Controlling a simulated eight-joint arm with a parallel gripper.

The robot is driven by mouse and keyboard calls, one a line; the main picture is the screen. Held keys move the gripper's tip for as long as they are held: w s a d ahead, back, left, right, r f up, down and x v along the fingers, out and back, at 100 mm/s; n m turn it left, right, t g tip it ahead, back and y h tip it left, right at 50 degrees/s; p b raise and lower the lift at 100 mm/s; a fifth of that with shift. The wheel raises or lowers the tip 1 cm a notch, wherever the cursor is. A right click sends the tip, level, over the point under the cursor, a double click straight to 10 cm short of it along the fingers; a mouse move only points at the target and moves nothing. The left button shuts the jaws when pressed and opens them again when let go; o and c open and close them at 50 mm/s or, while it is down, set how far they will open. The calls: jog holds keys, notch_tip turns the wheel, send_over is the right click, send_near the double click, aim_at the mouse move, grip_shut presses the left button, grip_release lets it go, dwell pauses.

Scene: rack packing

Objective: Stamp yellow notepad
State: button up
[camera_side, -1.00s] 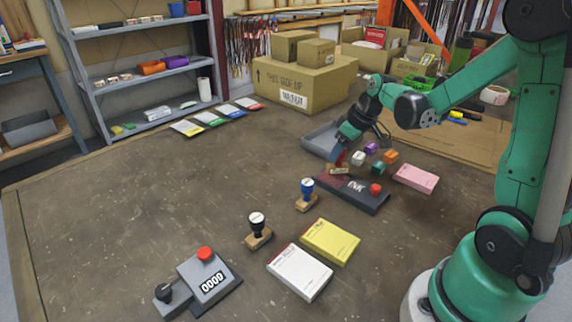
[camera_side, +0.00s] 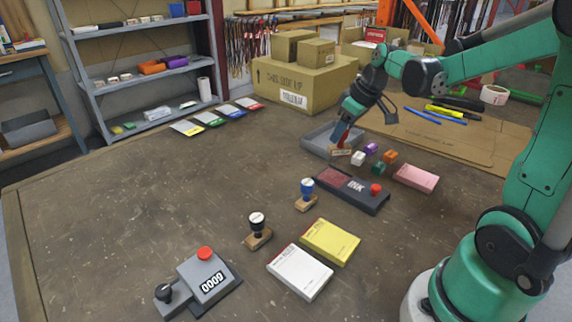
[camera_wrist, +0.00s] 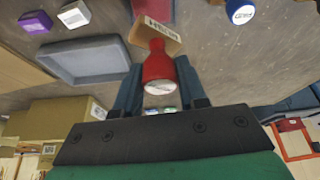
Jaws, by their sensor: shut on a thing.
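The yellow notepad (camera_side: 330,241) lies flat on the table beside a white notepad (camera_side: 299,272). My gripper (camera_side: 344,134) is shut on a red-handled stamp with a wooden base. The red stamp (camera_wrist: 158,68) sits between the fingers in the wrist view, its wooden block (camera_wrist: 160,36) pointing away from the gripper. In the side view the stamp is above the table, between the grey tray and the ink pad. The ink pad (camera_side: 351,189) has a dark red pad and a red knob. A blue stamp (camera_side: 306,194) and a black stamp (camera_side: 257,231) stand upright, apart from my gripper.
A grey tray (camera_side: 318,143) lies behind the ink pad. Several coloured cubes and a pink notepad (camera_side: 415,178) lie to the right. A counter box (camera_side: 209,281) stands at front left. The left-middle table is clear.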

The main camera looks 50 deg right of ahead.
jog(key=s+a+n+g+y, duration=0.1)
jog(key=s+a+n+y, duration=0.1)
jog(key=s+a+n, duration=0.4)
jog(key=s+a+n+y, duration=0.1)
jog(key=s+a+n, duration=0.25)
jog(key=a, duration=0.45)
jog(key=shift+m, duration=0.35)
jog(key=shift+s+a+f, duration=0.1)
jog(key=shift+s+f, duration=0.05)
jog(key=shift+f, duration=0.8)
jog(key=shift+s+a+f, duration=0.1)
jog(key=shift+f, duration=0.9)
jog(key=shift+s+a+f, duration=0.1)
jog(key=shift+s+f, duration=0.05)
jog(key=shift+f, duration=0.8)
jog(key=shift+f, duration=0.55)
notch_tip(320, 180, up, 7)
